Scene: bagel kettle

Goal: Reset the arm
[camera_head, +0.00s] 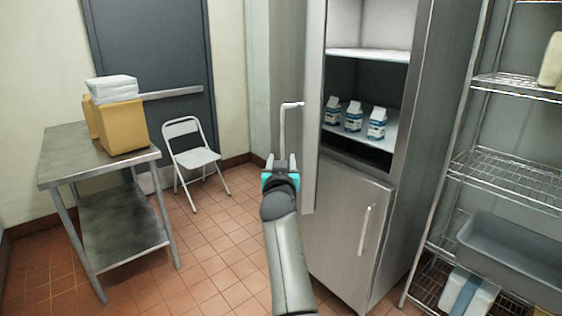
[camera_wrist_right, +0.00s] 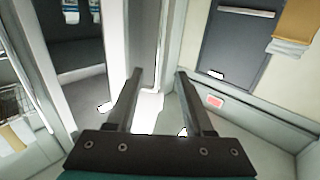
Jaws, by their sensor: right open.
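My right gripper (camera_head: 281,163) is in the middle of the head view, at the end of my arm rising from the bottom edge. In the right wrist view its two fingers (camera_wrist_right: 158,76) are spread apart with nothing held between them. In the head view the gripper appears just below the long handle (camera_head: 283,130) of the open upper door (camera_head: 313,120) of a steel refrigerator. I cannot tell whether it touches the handle. My left gripper is not in view.
Inside the refrigerator, several milk cartons (camera_head: 353,116) stand on a shelf (camera_head: 393,128). The lower refrigerator door (camera_head: 340,220) is shut.

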